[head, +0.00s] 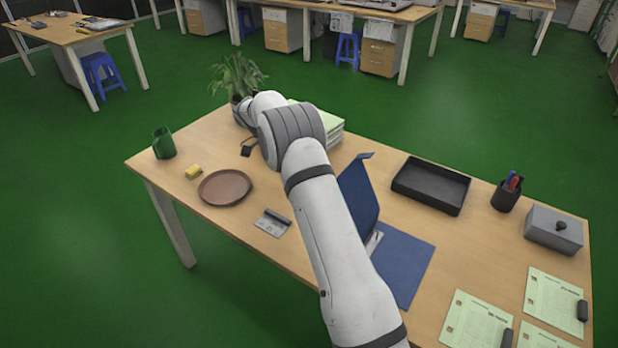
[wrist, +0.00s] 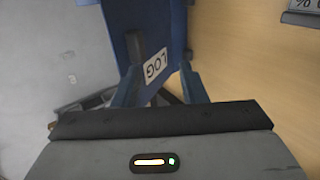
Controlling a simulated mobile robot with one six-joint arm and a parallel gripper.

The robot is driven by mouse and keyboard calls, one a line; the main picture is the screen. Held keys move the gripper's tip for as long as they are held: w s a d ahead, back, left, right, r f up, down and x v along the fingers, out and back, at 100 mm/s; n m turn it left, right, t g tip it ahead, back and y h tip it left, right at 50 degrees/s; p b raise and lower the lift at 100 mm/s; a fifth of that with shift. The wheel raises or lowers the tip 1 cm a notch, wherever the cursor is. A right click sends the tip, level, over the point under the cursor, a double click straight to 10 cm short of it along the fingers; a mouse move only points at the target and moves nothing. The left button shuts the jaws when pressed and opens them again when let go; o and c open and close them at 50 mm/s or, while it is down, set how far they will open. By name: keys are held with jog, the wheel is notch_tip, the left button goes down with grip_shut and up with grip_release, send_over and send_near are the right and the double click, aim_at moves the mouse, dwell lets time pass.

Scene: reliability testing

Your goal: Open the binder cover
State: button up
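The blue binder lies on the wooden desk, with its flat part (head: 405,262) to the right of my arm. Its cover (head: 357,197) stands raised at a steep angle, and my arm hides part of the binder. In the wrist view the blue cover (wrist: 115,20) with a white LOG label (wrist: 155,66) is just beyond my gripper (wrist: 160,75). The two fingers are apart, one on each side of the label; I cannot tell whether they touch the cover. The head view does not show the fingers.
A black tray (head: 432,186), pen cup (head: 507,194) and grey box (head: 553,230) stand right of the binder. A brown plate (head: 225,187), a card (head: 272,222), a yellow block (head: 194,172) and a green cup (head: 163,143) are left. A paper stack (head: 333,130) and plant (head: 238,75) stand behind.

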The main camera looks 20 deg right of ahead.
jog(key=p+v, duration=0.4)
dwell(0.4)
